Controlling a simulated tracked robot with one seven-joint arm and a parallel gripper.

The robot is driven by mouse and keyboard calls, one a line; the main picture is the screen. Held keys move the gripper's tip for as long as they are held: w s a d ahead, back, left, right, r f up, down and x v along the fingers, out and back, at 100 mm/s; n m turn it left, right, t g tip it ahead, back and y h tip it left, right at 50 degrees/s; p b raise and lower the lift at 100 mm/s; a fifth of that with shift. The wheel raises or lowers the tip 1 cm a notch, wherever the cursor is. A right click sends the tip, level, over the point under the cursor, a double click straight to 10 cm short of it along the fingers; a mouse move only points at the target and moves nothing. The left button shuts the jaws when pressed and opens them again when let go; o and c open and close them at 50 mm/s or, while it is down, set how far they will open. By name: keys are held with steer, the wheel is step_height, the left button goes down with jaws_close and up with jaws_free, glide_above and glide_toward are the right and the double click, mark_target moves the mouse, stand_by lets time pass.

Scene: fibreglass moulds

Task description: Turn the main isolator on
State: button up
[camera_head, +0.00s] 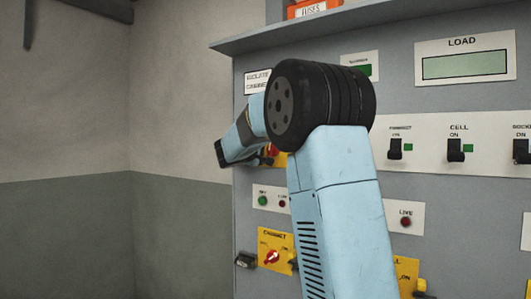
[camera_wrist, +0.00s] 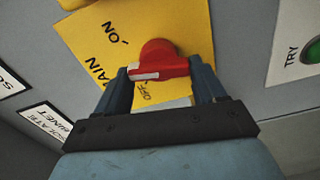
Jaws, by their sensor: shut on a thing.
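The main isolator is a red rotary knob (camera_wrist: 158,60) on a yellow plate (camera_wrist: 185,22), lettered "ON", "OFF" and part of "MAIN" in the wrist view. My gripper (camera_wrist: 163,74) is shut on the knob, one finger on each side. A pale mark on the knob lies towards the left finger, between the two words; which one it indicates I cannot tell. In the head view my arm hides most of the isolator; a bit of its red and yellow shows beside my gripper (camera_head: 262,160).
A grey cabinet panel carries a "LOAD" display (camera_head: 464,65), several black switches (camera_head: 455,148) and a "LINE" lamp (camera_head: 405,221). Below the isolator is another yellow plate with a red knob (camera_head: 271,257). A green "TRY" button (camera_wrist: 314,52) is close by.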

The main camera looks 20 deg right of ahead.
steer(key=m, duration=0.5)
steer(key=shift+d+f, duration=0.15)
steer(key=shift+d, duration=0.05)
steer(key=shift+s+m, duration=0.1)
steer(key=shift+m, duration=1)
steer(key=shift+r, duration=0.2)
steer(key=o, duration=1)
steer(key=shift+a, duration=0.1)
steer(key=v, duration=1.3)
steer(key=shift+s+a, duration=0.1)
steer(key=shift+a, duration=0.25)
